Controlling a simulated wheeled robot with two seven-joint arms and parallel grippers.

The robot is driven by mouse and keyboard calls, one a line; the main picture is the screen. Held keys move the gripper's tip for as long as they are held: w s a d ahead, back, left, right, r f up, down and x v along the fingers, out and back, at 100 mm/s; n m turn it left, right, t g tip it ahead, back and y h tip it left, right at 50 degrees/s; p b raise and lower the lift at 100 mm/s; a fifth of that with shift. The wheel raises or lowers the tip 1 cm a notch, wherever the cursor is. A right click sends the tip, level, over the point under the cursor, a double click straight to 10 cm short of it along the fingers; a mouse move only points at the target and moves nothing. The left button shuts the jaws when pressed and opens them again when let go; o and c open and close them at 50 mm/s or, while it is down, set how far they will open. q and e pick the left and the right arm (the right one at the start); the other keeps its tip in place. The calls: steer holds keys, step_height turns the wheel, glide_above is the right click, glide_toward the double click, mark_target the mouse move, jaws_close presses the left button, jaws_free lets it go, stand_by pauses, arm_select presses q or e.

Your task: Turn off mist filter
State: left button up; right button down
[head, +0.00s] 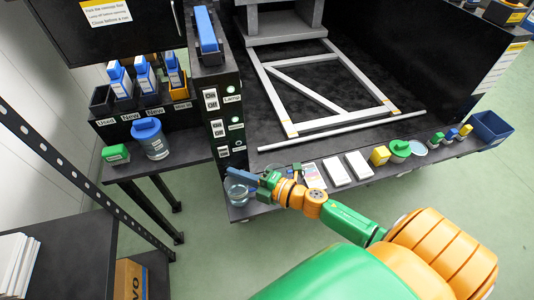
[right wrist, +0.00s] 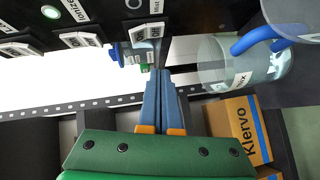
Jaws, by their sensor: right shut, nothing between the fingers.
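The black control column (head: 213,75) carries a row of On/Off switches, one above another. The top one is labelled Lamp (head: 232,99). The lowest switch (head: 223,151) shows in the right wrist view (right wrist: 146,32) by a label (right wrist: 157,6) that is cut off, ending in "ist". My right gripper (head: 230,171) has its blue fingers shut and empty, just below the lowest switch. In the right wrist view the fingertips (right wrist: 160,72) are close to that switch; whether they touch it I cannot tell. My left gripper is not in view.
A clear beaker (head: 237,194) stands on the front shelf under my right gripper. White boxes (head: 348,168) and small bottles stand along the shelf. A blue-capped bottle (head: 150,139) is on the left stand. A lit green light (right wrist: 50,11) is by the Ionizer label.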

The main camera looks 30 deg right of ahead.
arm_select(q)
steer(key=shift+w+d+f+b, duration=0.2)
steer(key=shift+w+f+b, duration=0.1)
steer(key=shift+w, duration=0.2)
arm_select(e)
steer(key=f+v, duration=0.1)
steer(key=v, duration=0.7)
steer(key=shift+d+f, duration=0.35)
steer(key=shift+d, duration=0.15)
steer(key=shift+s, duration=0.1)
